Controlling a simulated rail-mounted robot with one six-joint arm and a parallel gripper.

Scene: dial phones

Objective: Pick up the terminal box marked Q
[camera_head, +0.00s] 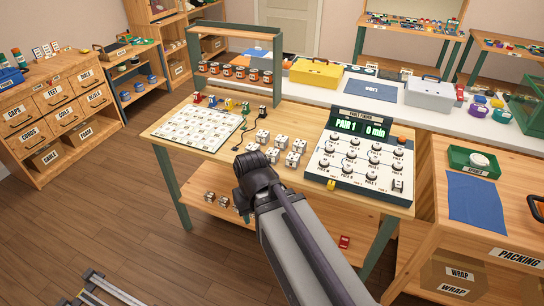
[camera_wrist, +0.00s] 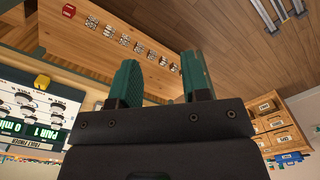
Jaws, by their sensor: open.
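Several small white terminal boxes (camera_head: 281,141) stand in loose rows on the workbench, between the white chart and the fault finder console. More pale boxes (camera_head: 209,196) sit on the bench's lower shelf; a row of them (camera_wrist: 124,41) shows beyond my fingers in the wrist view. Marks on all these boxes are too small to read, so I cannot tell which is Q. My gripper (camera_wrist: 160,82) is open, with two green fingers apart and nothing between them. In the head view my arm reaches over the bench's front edge, hiding part of the bench and shelf.
The fault finder console (camera_head: 360,155) stands at the bench's right, with a yellow block (camera_head: 331,185) at its front edge. A white chart (camera_head: 198,127) lies at left. A rack of jars (camera_head: 235,72) stands behind. A red block (camera_head: 344,241) sits on the lower shelf.

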